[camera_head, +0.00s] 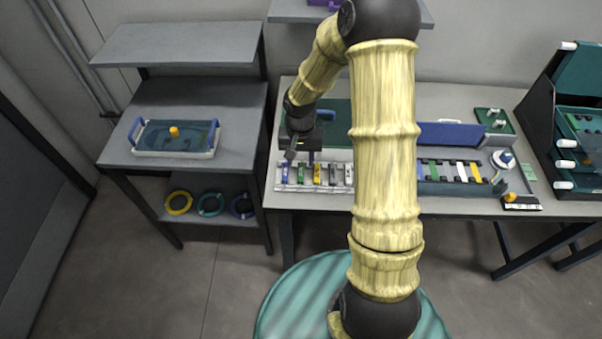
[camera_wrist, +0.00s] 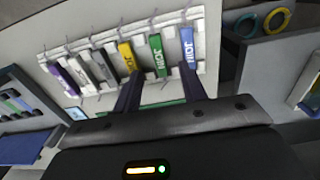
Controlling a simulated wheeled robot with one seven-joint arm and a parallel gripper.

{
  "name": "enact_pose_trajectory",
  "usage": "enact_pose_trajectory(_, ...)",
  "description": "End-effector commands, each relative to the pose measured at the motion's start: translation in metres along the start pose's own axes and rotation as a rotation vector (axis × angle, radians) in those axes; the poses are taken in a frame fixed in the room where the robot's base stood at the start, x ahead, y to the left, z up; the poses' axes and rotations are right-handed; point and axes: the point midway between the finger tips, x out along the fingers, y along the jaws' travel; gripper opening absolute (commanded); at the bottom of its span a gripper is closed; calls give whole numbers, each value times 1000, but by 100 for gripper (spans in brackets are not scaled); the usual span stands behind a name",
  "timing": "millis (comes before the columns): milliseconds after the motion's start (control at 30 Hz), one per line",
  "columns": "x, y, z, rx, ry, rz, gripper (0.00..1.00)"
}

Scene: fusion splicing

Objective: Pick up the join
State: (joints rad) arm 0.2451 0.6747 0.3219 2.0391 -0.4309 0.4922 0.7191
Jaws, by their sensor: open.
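Several coloured pieces stand side by side in a white rack (camera_wrist: 92,47) in the wrist view. The blue piece (camera_wrist: 188,50) and the green piece (camera_wrist: 157,56) each bear white lettering that appears to read "JOIN". A yellow piece (camera_wrist: 127,58) and darker pieces stand to their left. My gripper (camera_wrist: 160,88) is open and empty, its two fingers apart, with the green piece beyond the gap between them. In the head view, my gripper (camera_head: 303,155) is just behind and above the left part of the white rack (camera_head: 283,188). My arm hides the rack's right end.
A blue-handled tray (camera_head: 150,153) with an orange knob sits on the left bench. Coloured rings (camera_head: 210,204) lie on its lower shelf. Another coloured row (camera_head: 450,171), a white round device (camera_head: 502,160) and a dark stand (camera_head: 545,110) occupy the right side.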

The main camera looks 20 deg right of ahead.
Motion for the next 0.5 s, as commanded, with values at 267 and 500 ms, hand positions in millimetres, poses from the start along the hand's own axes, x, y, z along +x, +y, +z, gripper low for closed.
enact_pose_trajectory(267, 2, 1, 0, 3, 0, 0, 42)
enact_pose_trajectory(500, 18, 1, 1, -1, -4, 1, 42)
